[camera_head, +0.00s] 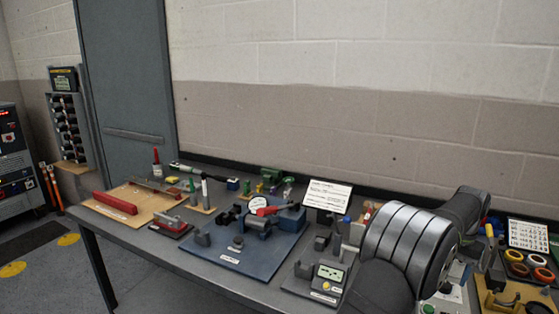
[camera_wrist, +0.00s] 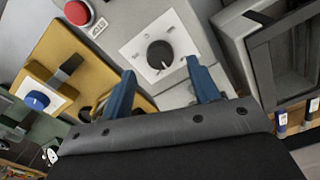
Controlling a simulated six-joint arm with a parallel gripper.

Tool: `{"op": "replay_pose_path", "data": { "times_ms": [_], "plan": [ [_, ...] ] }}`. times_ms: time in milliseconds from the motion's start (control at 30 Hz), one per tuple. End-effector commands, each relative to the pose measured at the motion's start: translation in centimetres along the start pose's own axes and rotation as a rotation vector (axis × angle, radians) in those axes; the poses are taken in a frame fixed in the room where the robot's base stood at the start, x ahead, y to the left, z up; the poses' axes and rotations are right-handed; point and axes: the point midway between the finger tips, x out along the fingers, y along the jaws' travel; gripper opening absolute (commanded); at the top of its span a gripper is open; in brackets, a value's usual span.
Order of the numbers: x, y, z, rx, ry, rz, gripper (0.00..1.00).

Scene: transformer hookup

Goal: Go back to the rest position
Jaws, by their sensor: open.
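My gripper (camera_wrist: 163,94) shows in the wrist view with two blue fingers apart and nothing between them. Beyond the fingertips is a black round knob (camera_wrist: 160,54) with a white pointer, on a white square plate. The gripper does not touch the knob as far as I can see. In the head view my grey arm covers the right part of the bench, and the gripper itself is hidden there.
The long grey bench (camera_head: 200,254) carries a blue board (camera_head: 226,248), a tan board (camera_head: 122,211) with a red bar, and a white sign (camera_head: 328,194). Tape rolls (camera_head: 517,262) lie at the right. The wrist view shows a red button (camera_wrist: 78,12) and a blue knob (camera_wrist: 37,100).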

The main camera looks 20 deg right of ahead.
Motion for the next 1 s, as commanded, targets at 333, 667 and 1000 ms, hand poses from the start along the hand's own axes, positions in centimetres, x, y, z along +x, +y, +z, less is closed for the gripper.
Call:
{"op": "replay_pose_path", "data": {
  "times_ms": [333,667,1000],
  "plan": [
    [3.6,0.0,0.0,-0.129,0.0,0.0,0.56],
    [3.5,0.0,0.0,-0.394,0.0,0.0,0.56],
    [3.5,0.0,0.0,-0.664,0.0,0.0,0.56]
  ]
}}
